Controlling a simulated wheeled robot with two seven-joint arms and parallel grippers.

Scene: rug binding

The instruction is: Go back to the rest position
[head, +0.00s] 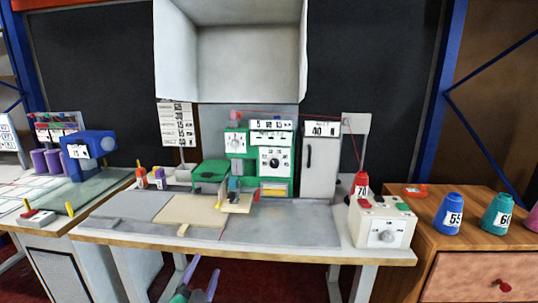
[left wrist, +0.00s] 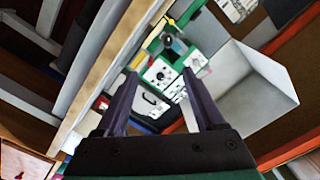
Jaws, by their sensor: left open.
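My left gripper (head: 203,278) shows at the bottom of the head view, in front of the table's front edge and below the tabletop. Its two dark fingers are apart with nothing between them. In the left wrist view the same gripper (left wrist: 162,80) is open and empty, with the green sewing machine (left wrist: 170,68) seen beyond the fingers. The green machine (head: 272,160) stands at the back of the work table (head: 290,225) in the head view. My right gripper is in neither view.
A beige piece (head: 190,210) lies on the table. Blue cone 55 (head: 449,214) and teal cone 60 (head: 498,214) stand on a wooden cabinet. A blue device (head: 90,155) is left.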

